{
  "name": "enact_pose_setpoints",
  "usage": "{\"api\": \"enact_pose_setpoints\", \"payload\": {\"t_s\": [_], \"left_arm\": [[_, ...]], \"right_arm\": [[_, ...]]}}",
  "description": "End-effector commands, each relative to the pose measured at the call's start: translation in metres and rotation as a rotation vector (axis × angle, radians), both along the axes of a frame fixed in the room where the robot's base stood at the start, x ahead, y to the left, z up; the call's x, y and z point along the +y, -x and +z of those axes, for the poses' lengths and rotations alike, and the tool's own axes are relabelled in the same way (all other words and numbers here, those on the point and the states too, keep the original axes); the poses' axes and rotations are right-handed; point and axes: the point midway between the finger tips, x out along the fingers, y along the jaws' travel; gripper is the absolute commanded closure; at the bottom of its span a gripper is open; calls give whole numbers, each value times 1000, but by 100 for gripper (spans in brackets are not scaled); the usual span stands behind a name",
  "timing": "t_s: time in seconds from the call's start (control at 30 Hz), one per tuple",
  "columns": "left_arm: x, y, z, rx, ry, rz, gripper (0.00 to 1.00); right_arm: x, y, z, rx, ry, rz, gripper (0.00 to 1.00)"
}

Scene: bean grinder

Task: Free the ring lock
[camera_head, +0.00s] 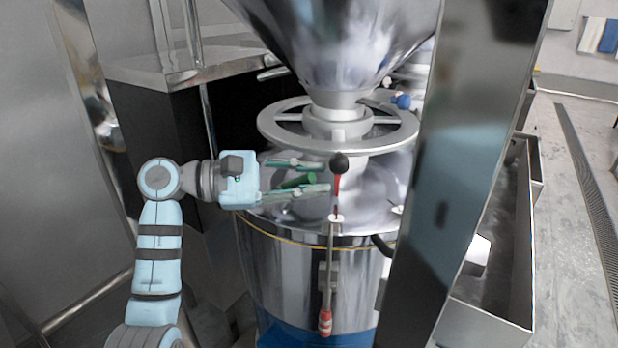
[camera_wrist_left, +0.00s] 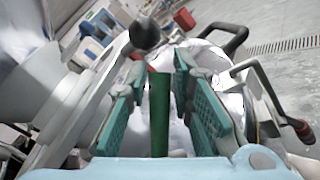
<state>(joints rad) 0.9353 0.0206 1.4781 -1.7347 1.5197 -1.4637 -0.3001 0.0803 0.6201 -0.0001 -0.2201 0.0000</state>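My left gripper (camera_head: 327,177) reaches in from the left, above the shiny drum's top, with its two green-padded fingers apart. A black ball knob on a red stem (camera_head: 338,163) stands just beyond the fingertips; the ball also shows in the left wrist view (camera_wrist_left: 146,33), ahead of and left of the fingers. A green cylinder (camera_wrist_left: 159,112) lies between the fingers; I cannot tell what it belongs to. A latch lever with a red grip (camera_head: 325,322) hangs down the drum's front, below the gripper. I cannot tell which part is the ring lock. My right gripper is not in view.
A grey spoked ring (camera_head: 285,133) surrounds the neck under the steel hopper (camera_head: 355,45), just above the gripper. A dark reflective post (camera_head: 445,200) hides the drum's right side. A metal bin (camera_head: 520,240) stands farther right. Bare floor lies at the far right.

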Motion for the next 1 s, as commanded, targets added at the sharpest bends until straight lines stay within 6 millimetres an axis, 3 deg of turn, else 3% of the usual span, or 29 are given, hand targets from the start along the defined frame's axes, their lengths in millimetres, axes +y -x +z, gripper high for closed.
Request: {"api": "enact_pose_setpoints", "payload": {"t_s": [0.23, 0.33, 0.7, 0.83, 1.0], "left_arm": [[1, 0, 0, 0, 1, 1, 78], [10, 1, 0, 0, -1, 3, 78], [101, 17, 8, 0, -3, 4, 78], [116, 20, 10, 1, -1, 1, 78], [118, 21, 10, 0, 0, 0, 78]], "right_arm": [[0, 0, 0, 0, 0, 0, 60], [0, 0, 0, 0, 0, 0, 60], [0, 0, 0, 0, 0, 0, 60], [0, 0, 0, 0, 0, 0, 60], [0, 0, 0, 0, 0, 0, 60]]}}
